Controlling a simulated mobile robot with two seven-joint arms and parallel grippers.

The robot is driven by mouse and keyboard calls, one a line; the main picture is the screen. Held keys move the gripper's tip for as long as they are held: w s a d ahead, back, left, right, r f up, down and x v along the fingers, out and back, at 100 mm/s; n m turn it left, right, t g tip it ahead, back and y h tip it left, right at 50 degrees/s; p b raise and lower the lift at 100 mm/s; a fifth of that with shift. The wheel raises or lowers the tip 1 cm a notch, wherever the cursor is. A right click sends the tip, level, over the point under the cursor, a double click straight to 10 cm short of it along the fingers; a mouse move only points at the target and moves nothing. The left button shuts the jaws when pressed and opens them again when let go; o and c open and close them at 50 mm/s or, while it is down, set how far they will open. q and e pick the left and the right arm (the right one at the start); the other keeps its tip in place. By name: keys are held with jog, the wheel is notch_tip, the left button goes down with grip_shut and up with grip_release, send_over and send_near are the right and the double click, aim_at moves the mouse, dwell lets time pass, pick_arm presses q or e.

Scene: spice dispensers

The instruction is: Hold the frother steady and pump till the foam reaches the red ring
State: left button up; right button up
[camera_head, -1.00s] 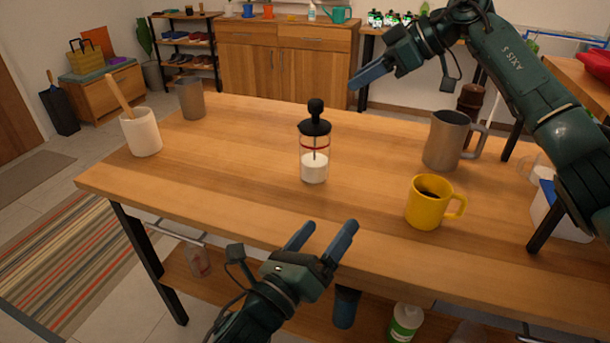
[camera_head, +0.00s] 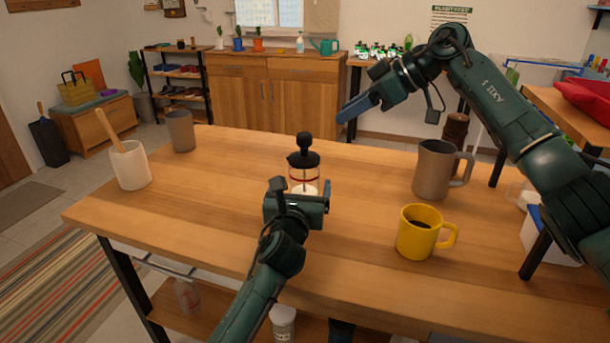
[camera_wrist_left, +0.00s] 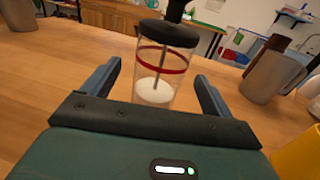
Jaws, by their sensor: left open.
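The frother (camera_head: 304,160), a clear glass cylinder with a black lid and black plunger knob, stands upright on the wooden table. In the left wrist view the frother (camera_wrist_left: 162,62) shows a red ring, with white milk (camera_wrist_left: 154,92) low in the glass, below the ring. My left gripper (camera_head: 302,187) is open in front of the frother. In the left wrist view its fingers lie to either side of the lower glass, with gaps visible. In the head view it hides the frother's base. My right gripper (camera_head: 357,107) is raised behind and right of the frother, apart from it; its finger gap is unclear.
A yellow mug (camera_head: 418,240) with dark liquid and a grey metal pitcher (camera_head: 432,170) stand right of the frother. A white crock (camera_head: 130,168) with a wooden utensil and a grey cup (camera_head: 180,132) are at the left. The table (camera_head: 220,190) left of the frother is clear.

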aim_at(305, 174)
pick_arm(q)
jog(key=shift+w+d, duration=0.15)
jog(key=shift+w, duration=0.8)
jog(key=shift+w+d, duration=0.2)
jog(key=shift+w, duration=0.75)
jog(key=shift+w+d, duration=0.15)
jog(key=shift+w, duration=0.8)
jog(key=c, duration=1.3)
jog(key=shift+o, duration=0.2)
